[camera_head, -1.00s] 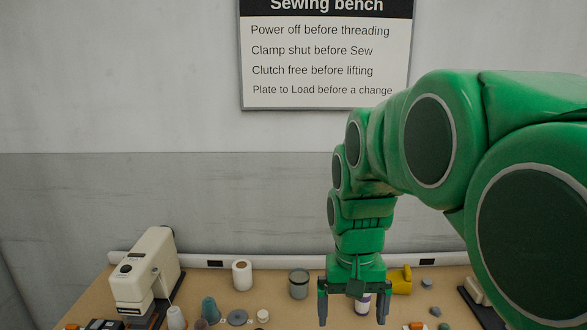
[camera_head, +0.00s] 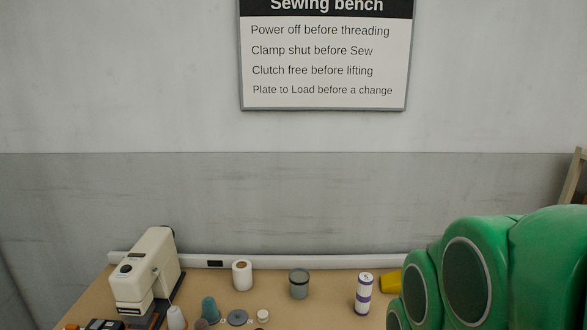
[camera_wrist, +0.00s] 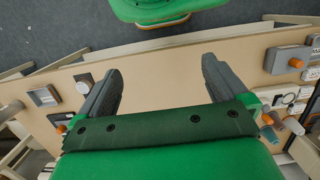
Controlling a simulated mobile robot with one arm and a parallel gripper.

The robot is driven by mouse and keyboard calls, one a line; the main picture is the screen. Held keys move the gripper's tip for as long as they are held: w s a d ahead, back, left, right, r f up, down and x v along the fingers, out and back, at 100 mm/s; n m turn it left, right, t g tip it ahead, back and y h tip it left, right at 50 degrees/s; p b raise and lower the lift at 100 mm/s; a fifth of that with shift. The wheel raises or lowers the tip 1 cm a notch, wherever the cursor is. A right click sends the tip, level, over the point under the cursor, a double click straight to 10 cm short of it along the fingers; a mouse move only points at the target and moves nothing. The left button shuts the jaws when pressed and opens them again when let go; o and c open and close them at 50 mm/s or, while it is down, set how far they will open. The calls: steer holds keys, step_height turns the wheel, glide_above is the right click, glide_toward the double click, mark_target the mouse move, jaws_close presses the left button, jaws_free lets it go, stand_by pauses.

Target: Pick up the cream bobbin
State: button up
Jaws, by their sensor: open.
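A small pale cream piece (camera_head: 262,316), which looks like the cream bobbin, stands on the bench near the bottom edge of the head view, just right of a grey disc (camera_head: 238,317). I cannot single it out in the wrist view. My gripper (camera_wrist: 162,66) shows in the wrist view with its two dark fingers wide apart and nothing between them. In the head view my gripper is out of the picture, and only my green arm links show at the lower right.
A cream sewing machine (camera_head: 145,270) stands at the left. A white roll (camera_head: 242,275), a grey-green jar (camera_head: 299,284) and a purple-banded white cylinder (camera_head: 364,294) stand toward the back. A teal cone (camera_head: 209,308) is close to the disc. A yellow object (camera_head: 391,281) is partly hidden by my arm.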

mark_target(264, 314)
steer(key=c, duration=0.6)
steer(key=w+a+f+m+y, duration=0.3)
steer(key=w+a+m+y, duration=0.7)
steer(key=w+a, duration=1.35)
steer(key=w+d+f+m+t+y, duration=0.1)
steer(key=w+f+m+t+y, duration=0.55)
steer(key=w, duration=0.65)
steer(key=w+d+f+m+h, duration=0.1)
steer(key=w+d+f+m, duration=0.1)
steer(key=f, duration=0.2)
steer(key=w+d+f+m+t+h, duration=0.1)
steer(key=w+f+m+h, duration=0.1)
steer(key=f, duration=0.3)
steer(key=w+d+f+m+h, duration=0.1)
steer(key=w+d+f+m, duration=0.1)
steer(key=f, duration=0.3)
steer(key=shift+w+d+f+m+h, duration=0.15)
steer(key=shift+w+m, duration=0.1)
steer(key=shift+w, duration=0.15)
steer(key=shift+w+d+m+h, duration=0.1)
steer(key=shift+w+d+m, duration=0.1)
steer(key=shift+w, duration=0.15)
steer(key=shift+t, duration=0.25)
steer(key=shift+x, duration=3.9)
